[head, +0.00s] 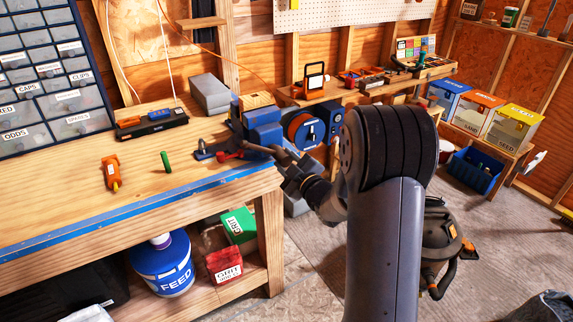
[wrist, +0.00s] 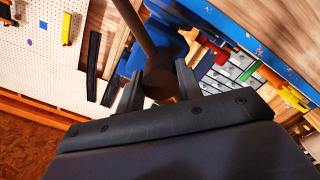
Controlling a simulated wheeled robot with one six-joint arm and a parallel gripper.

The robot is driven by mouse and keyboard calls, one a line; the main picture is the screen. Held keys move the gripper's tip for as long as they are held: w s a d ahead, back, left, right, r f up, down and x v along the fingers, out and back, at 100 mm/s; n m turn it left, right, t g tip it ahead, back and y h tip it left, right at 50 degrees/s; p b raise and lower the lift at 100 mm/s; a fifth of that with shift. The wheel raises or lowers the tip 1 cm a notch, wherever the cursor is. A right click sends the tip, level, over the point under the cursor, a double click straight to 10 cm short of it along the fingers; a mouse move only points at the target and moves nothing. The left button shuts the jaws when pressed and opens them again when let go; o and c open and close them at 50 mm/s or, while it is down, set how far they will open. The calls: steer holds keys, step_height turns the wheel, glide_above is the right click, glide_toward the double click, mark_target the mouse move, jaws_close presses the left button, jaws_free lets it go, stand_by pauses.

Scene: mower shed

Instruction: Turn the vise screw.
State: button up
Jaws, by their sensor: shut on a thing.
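The blue vise (head: 262,122) stands at the right end of the workbench, and its blue body also shows behind my gripper in the wrist view (wrist: 170,45). A brown metal bar of the vise screw (wrist: 135,28) runs down to a thick round end between my fingers. In the head view this bar (head: 256,148) reaches from the front of the vise to my gripper. My gripper (head: 281,160) is at the bench's right edge, just in front of the vise. Its two dark fingers, seen in the wrist view (wrist: 159,88), are shut on the round end.
A red-handled tool (head: 228,156) lies beside the vise. An orange tool (head: 111,173) and a green cylinder (head: 167,162) lie farther left on the workbench (head: 60,190). A grey box (head: 210,92) stands behind. A shop vacuum (head: 440,245) stands on the floor right of my arm.

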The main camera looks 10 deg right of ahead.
steer(key=m+b, duration=0.2)
steer(key=m, duration=0.3)
steer(key=shift+f+b, duration=0.15)
steer(key=shift+b, duration=0.15)
steer(key=m, duration=0.5)
steer(key=shift+m, duration=0.5)
steer(key=o, duration=1)
steer(key=shift+s, duration=0.15)
steer(key=b+v, duration=0.1)
steer(key=v, duration=0.9)
steer(key=shift+s+d+b, duration=0.1)
steer(key=shift+s+b, duration=0.2)
steer(key=shift+b, duration=0.1)
